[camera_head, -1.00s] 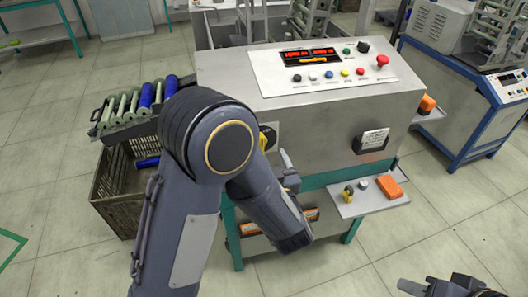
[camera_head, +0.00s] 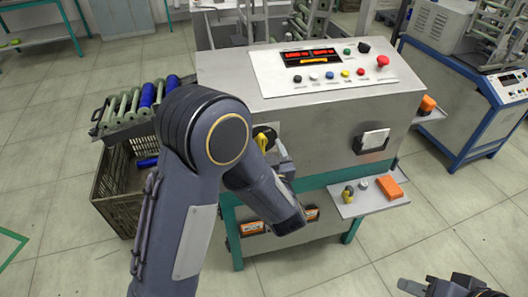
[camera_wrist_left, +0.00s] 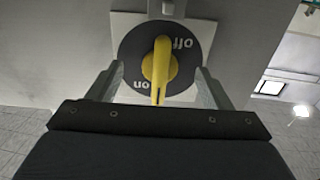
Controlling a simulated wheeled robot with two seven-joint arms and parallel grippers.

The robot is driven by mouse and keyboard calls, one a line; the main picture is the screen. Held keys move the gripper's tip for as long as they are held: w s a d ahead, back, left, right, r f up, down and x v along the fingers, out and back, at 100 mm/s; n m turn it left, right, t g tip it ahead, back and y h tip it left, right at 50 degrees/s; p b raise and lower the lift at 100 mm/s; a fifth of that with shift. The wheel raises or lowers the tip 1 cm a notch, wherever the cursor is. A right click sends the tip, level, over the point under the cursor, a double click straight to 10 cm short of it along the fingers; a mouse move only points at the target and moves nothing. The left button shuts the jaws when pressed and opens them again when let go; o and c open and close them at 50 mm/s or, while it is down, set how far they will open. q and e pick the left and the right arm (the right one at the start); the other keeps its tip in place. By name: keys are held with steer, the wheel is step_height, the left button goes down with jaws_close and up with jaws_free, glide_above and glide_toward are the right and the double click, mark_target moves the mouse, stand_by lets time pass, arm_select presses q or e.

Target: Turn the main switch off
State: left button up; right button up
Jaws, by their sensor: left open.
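The main switch (camera_wrist_left: 160,58) is a black round dial with a yellow handle on a pale plate, with "off" at upper right and "on" at lower left in the left wrist view. The handle stands about upright there. The switch (camera_head: 262,138) also shows in the head view on the machine's front, partly behind my left arm. My left gripper (camera_wrist_left: 160,88) is open, one finger on each side of the handle, with gaps showing. It also shows in the head view (camera_head: 279,150). My right gripper (camera_head: 412,287) is at the bottom right edge, far from the switch, mostly cut off.
The control panel (camera_head: 325,70) with buttons and a red display is on top of the machine. A small shelf (camera_head: 350,207) with an orange box (camera_head: 389,187) juts from its front right. A crate (camera_head: 115,195) and a bobbin rack (camera_head: 125,125) stand at left.

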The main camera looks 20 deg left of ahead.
arm_select(q)
steer(key=shift+w+a, duration=0.3)
steer(key=shift+w, duration=0.25)
